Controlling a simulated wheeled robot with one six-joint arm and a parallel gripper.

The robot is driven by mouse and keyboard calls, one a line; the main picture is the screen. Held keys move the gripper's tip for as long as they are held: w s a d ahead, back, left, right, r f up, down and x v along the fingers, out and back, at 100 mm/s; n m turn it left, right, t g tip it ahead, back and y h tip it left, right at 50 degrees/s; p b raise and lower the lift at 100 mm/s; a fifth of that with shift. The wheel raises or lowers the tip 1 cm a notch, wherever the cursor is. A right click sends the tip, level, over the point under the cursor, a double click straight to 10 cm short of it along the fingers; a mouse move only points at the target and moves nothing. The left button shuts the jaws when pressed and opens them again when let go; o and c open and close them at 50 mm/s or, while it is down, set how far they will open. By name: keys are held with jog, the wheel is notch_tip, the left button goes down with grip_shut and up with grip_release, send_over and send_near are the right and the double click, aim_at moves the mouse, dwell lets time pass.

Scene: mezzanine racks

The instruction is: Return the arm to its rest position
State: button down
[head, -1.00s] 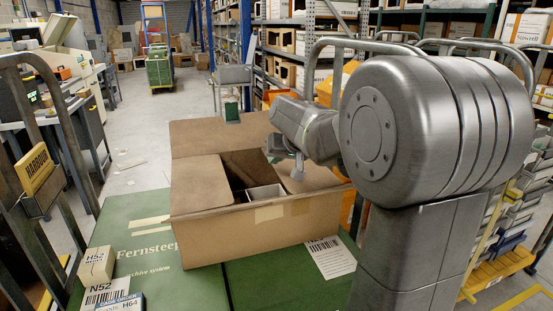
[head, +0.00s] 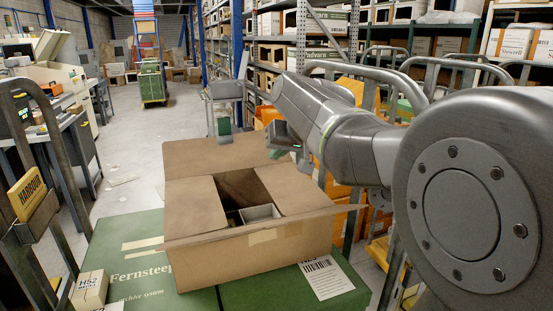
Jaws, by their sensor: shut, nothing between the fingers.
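My arm reaches in from the right side of the head view, with its large grey joint close to the camera. My gripper (head: 288,143) is at the far end of the arm, small and partly hidden by the wrist. It is shut and empty, above the back right part of an open cardboard box (head: 240,249). No contact between the gripper and the box shows.
The box stands with its flaps open on green Fernsteep cartons (head: 140,255); a light grey item (head: 260,212) lies inside. A small H52 box (head: 90,290) sits at the front left. Metal rails flank both sides. An aisle (head: 130,150) lies open behind.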

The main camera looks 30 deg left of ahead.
jog(key=shift+d+r, duration=0.1)
dwell(0.3)
send_over(270, 191)
jog(key=s, duration=0.1)
jog(key=f, duration=0.6)
jog(key=shift+d, duration=0.35)
jog(key=f, duration=0.1)
jog(key=f+b, duration=0.2)
jog(key=f, duration=0.1)
jog(key=shift+w+a, duration=0.4)
jog(key=shift+f+b, duration=0.5)
jog(key=shift+f, duration=0.35)
jog(key=shift+d+r, duration=0.1)
